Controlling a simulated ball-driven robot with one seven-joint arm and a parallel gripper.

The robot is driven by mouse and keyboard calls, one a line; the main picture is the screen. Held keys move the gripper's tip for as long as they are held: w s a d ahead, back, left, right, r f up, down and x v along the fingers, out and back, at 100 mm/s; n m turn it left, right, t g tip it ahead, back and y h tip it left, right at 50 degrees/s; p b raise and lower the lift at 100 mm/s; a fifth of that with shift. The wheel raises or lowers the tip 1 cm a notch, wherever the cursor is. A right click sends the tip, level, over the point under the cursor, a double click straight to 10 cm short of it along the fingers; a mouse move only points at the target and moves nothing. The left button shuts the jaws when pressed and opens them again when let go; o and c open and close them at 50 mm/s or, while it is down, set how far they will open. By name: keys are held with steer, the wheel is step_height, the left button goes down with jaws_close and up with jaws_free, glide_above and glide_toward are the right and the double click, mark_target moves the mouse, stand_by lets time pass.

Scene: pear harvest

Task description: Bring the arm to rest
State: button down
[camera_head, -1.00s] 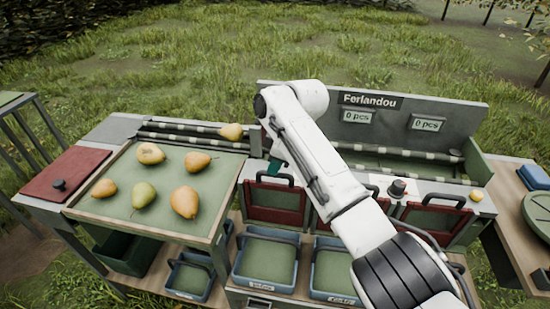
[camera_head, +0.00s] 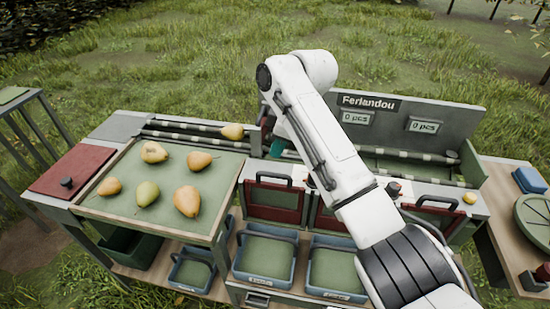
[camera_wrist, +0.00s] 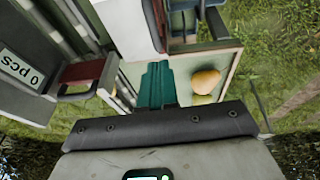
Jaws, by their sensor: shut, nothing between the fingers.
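My arm crosses the head view from the lower right, its elbow raised in front of the sign board. My gripper has teal fingers, which show in the wrist view (camera_wrist: 157,85) side by side, shut with nothing held. In the head view the gripper (camera_head: 277,148) is a small teal tip beside the arm, above the station and right of the pear tray; most of it is hidden behind the arm.
Several pears lie on the green tray (camera_head: 120,205) at left, and one pear (camera_head: 232,131) sits by the rollers behind it. Red-fronted bins (camera_head: 273,203) stand below my arm, with blue crates (camera_head: 264,256) lower down. Open grass lies beyond.

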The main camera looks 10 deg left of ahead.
steer(key=w+v, duration=0.1)
steer(key=v, duration=0.5)
steer(key=s+d+f+m, duration=0.3)
steer(key=s+d+f, duration=0.25)
steer(key=f, duration=0.35)
steer(key=s+d+f+m, duration=0.3)
steer(key=s+d+f, duration=0.2)
steer(key=s+f, duration=0.25)
steer(key=s+d+f+m, duration=0.3)
steer(key=s+d+f, duration=0.2)
steer(key=f, duration=0.4)
steer(key=s+d+f+m+h, duration=0.1)
steer(key=s+d+m, duration=0.3)
steer(key=s+d, duration=0.5)
steer(key=s+d+f+m+h, duration=0.2)
steer(key=s+d, duration=0.7)
steer(key=s, duration=0.8)
steer(key=f+m, duration=0.1)
steer(key=m, duration=0.1)
steer(key=shift+s+d+f+m+h, duration=0.2)
steer(key=shift+s+m+h, duration=0.1)
steer(key=shift+s+m, duration=0.1)
